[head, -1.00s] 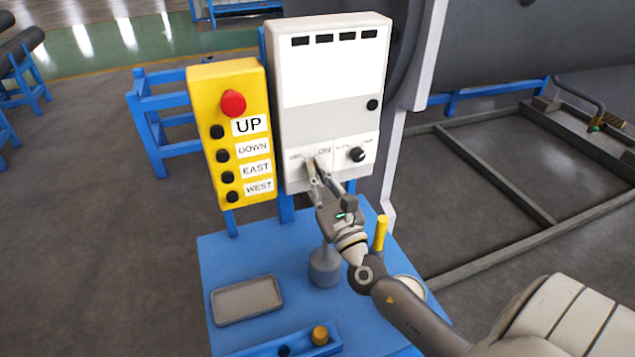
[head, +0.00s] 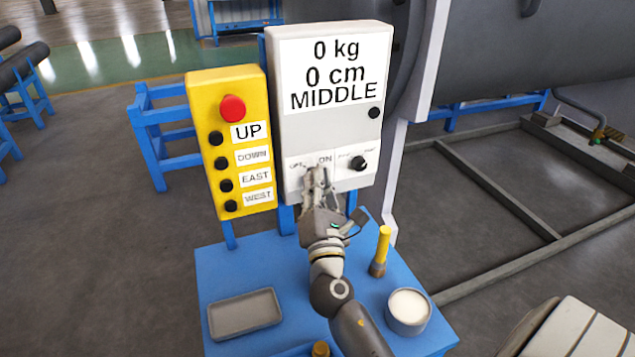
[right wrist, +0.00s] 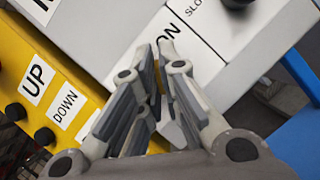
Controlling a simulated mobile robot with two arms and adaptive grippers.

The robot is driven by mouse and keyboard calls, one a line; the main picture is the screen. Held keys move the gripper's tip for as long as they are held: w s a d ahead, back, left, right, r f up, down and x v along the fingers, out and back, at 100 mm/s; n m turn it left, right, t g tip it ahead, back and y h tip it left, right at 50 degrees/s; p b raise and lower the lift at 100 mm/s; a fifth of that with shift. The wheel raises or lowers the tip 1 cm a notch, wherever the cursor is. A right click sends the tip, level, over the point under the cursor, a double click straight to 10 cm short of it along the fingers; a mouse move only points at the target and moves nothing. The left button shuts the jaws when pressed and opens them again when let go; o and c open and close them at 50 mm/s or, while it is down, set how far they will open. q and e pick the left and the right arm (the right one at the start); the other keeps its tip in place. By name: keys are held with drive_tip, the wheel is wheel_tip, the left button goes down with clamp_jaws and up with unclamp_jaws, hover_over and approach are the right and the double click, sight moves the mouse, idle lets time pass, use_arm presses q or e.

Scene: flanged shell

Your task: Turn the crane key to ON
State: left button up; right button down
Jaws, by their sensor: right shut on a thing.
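The white control box (head: 286,130) stands upright at the back of the blue table. Its screen (head: 334,72) is lit and reads 0 kg, 0 cm, MIDDLE. The crane key sits between the OFF and ON labels (head: 325,159) on the lower panel and is hidden by my right gripper. My right gripper (head: 315,172) is at the panel, its fingers closed on the key. In the right wrist view the fingertips (right wrist: 160,65) come together at the panel by the partly covered ON label. My left gripper is in no view.
A yellow pendant (head: 228,90) with a red button (head: 232,108) stands left of the box. A black knob (head: 358,163) is right of the key. On the blue table (head: 225,265) are a grey tray (head: 245,312), a yellow-handled tool (head: 381,250) and a white-topped cup (head: 408,310).

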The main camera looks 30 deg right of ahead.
drive_tip(key=shift+m, duration=0.8)
drive_tip(key=shift+g, duration=0.3)
drive_tip(key=c, duration=1.6)
unclamp_jaws()
drive_tip(key=shift+c, duration=0.2)
drive_tip(key=v, duration=1.2)
drive_tip(key=shift+a+f, duration=0.1)
drive_tip(key=shift+f, duration=0.05)
